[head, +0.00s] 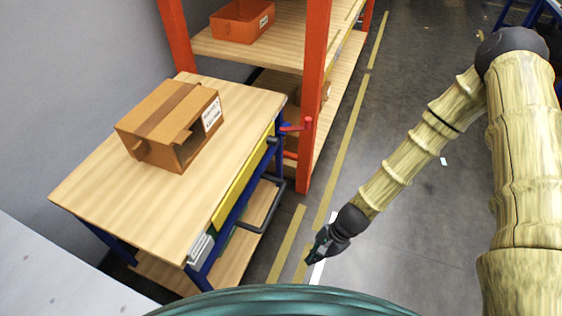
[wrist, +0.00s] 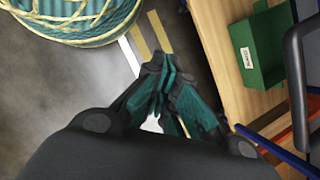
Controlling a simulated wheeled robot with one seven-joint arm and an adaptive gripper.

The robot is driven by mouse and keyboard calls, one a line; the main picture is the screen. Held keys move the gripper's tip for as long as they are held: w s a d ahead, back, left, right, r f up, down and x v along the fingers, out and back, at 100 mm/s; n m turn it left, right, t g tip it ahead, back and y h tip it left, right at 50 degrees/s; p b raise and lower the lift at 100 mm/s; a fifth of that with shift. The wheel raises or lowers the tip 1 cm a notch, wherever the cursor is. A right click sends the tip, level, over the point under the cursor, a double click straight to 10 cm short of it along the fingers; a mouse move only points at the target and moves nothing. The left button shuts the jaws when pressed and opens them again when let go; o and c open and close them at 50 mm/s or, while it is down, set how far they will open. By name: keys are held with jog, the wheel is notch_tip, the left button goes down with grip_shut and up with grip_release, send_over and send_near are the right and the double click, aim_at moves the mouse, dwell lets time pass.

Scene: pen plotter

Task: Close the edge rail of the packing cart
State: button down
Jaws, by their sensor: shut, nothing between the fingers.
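The packing cart (head: 240,110) has a wooden top, blue legs and a yellow side panel, and stands left of centre in the head view. A dark grey bar (head: 268,222), which looks like the edge rail, juts out from its long right side, below the top. In the wrist view a dark grey bar (wrist: 296,65) shows at the right edge, cut off by the frame. My gripper (head: 312,258) is shut and empty, over the floor to the right of the cart's near end and apart from the bar. Its closed fingers show in the wrist view (wrist: 160,68).
An open cardboard box (head: 165,115) sits on the cart top. A green bin (wrist: 258,55) is on the lower shelf. An orange-framed rack (head: 314,90) stands behind, near a red handle (head: 295,127). The floor (head: 400,215) to the right is largely clear.

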jog(key=w+a+r+m+t+y+b, duration=0.1)
jog(key=w+r+m+t+y+b, duration=0.35)
jog(key=w, duration=1.05)
jog(key=w+a+r+m+t+y+b, duration=0.15)
jog(key=w+r+m+y+b, duration=0.45)
jog(key=w, duration=0.8)
jog(key=w+a+r+m+h+p, duration=0.1)
jog(key=w+a+r+h, duration=0.1)
jog(key=w+a, duration=0.2)
jog(key=shift+a, duration=1.75)
